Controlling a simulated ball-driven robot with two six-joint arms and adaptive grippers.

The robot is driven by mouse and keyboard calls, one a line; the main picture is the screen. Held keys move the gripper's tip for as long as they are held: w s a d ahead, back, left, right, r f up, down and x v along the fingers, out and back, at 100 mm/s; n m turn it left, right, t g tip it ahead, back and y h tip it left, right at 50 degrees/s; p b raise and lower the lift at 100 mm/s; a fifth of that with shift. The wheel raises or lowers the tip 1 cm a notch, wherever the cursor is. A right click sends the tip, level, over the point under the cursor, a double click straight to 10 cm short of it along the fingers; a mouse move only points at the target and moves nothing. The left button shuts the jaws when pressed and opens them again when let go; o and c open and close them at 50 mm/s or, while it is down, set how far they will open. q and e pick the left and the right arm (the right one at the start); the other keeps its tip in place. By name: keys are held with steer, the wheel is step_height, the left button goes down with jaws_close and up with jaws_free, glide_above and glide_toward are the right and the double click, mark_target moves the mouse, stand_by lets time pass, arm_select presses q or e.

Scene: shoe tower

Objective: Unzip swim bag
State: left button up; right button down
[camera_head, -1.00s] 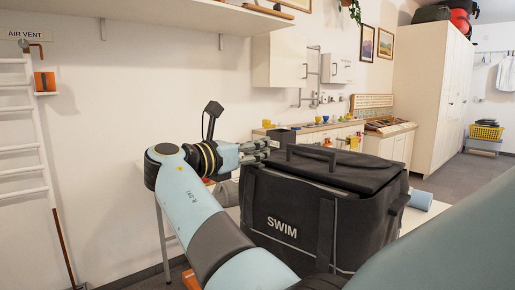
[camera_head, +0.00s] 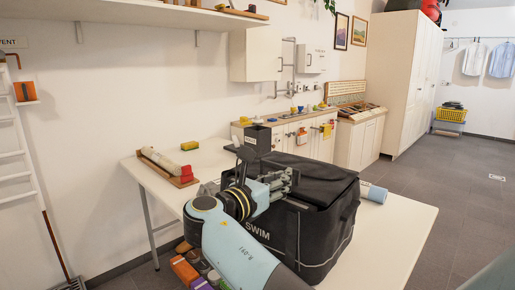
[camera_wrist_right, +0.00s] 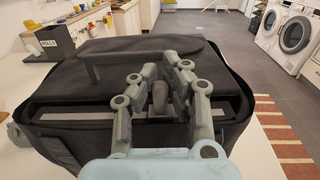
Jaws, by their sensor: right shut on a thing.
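The black swim bag (camera_head: 328,232) stands upright on the white table, with "SWIM" on its front. A slot with pale grey strips shows along the lid's near edge. My right gripper (camera_head: 288,182) is over the near edge of the bag's top, its fingers pointing across the lid. In the right wrist view its fingers (camera_wrist_right: 163,75) are closed around a small grey piece (camera_wrist_right: 160,98), likely the zip pull. The fingers partly hide it. My left gripper is out of view.
The white table (camera_head: 400,235) is bare to the right of the bag. A blue roll (camera_head: 373,192) lies behind the bag's right end. A dark "ROLLS" box (camera_wrist_right: 52,42) stands behind its left. A wooden tray with a rolled item (camera_head: 168,165) lies at the table's left.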

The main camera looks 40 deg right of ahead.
mark_target(300, 205)
steer(key=s+p, duration=0.1)
steer(key=s, duration=0.2)
steer(key=s+p, duration=0.1)
steer(key=shift+s+d+r+p, duration=0.15)
steer(key=shift+d+p, duration=0.2)
steer(key=shift+d, duration=0.05)
steer(key=shift+s, duration=0.25)
steer(key=shift+s+d, duration=0.1)
steer(key=shift+s, duration=0.2)
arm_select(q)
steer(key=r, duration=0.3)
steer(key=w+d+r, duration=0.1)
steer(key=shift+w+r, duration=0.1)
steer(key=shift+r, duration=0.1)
arm_select(e)
steer(key=shift+f, duration=0.25)
steer(key=c, duration=1.3)
jaws_free()
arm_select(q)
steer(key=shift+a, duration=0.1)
arm_select(e)
steer(key=shift+r, duration=0.1)
